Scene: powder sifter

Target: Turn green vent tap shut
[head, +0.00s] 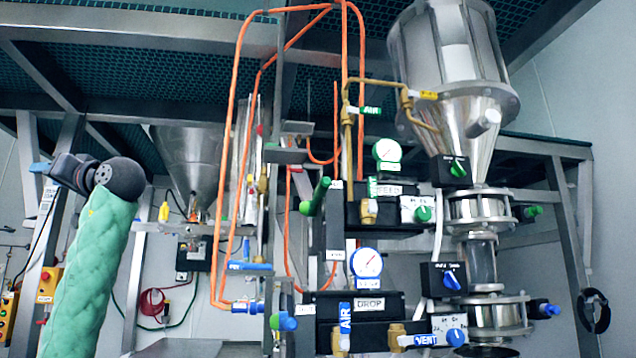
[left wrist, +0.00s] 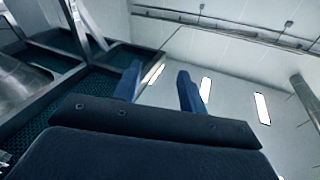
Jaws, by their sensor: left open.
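Several green taps show in the head view. A green lever handle (head: 317,196) stands left of the feed box. A green knob (head: 423,213) is on the white plate right of it. A green switch (head: 459,168) is on a black box at the steel cone, and a green-ended fitting (head: 532,211) is at the right. I cannot tell which is the vent tap. My left gripper (head: 50,168) is raised at the far left, well away from them. In the left wrist view its two blue fingers (left wrist: 159,88) are apart and empty, pointing at the ceiling. My right gripper is not in view.
A steel hopper (head: 448,110) hangs at upper right above the piping. Orange hoses (head: 235,110) run down the middle. Gauges (head: 367,263) and a drop box (head: 330,305) stand centrally. A smaller hopper (head: 190,160) is behind, and a yellow box (head: 48,285) is at left.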

